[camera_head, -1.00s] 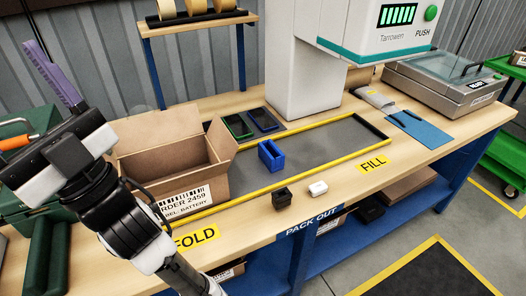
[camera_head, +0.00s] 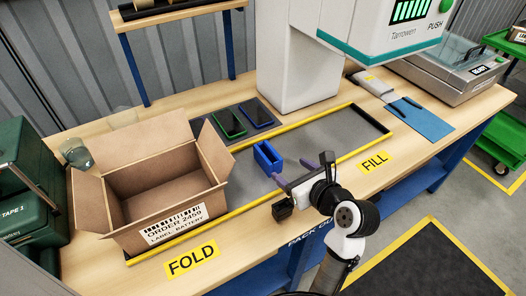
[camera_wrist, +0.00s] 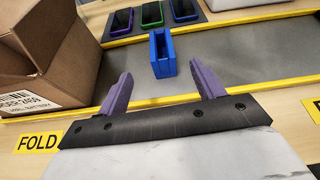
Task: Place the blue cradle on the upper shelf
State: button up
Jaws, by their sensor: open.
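The blue cradle (camera_head: 268,158) is a small open-topped blue box on the grey mat, inside the yellow-edged area. It also shows in the wrist view (camera_wrist: 162,55), upright and beyond my fingertips. My gripper (camera_head: 303,170) has purple fingers spread apart with nothing between them. In the wrist view my gripper (camera_wrist: 161,76) points toward the cradle, and the cradle lines up with the gap between the fingers, apart from them. A raised wooden shelf (camera_head: 180,19) on blue legs stands at the back left, its top partly cut off.
An open cardboard carton (camera_head: 160,228) stands left of the cradle. A green phone-like item (camera_head: 229,122) and a blue one (camera_head: 256,113) lie behind it. A white machine column (camera_head: 300,75) rises behind. The mat right of the cradle is clear.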

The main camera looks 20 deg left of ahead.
send_near(269, 155)
jog(key=a, duration=0.1)
jog(key=w+a, duration=0.1)
jog(key=a, duration=0.1)
jog(key=shift+a+p, duration=0.1)
jog(key=shift+p, duration=0.2)
jog(key=shift+p+x, duration=0.6)
jog(key=shift+x, duration=2.1)
jog(key=c, duration=1.2)
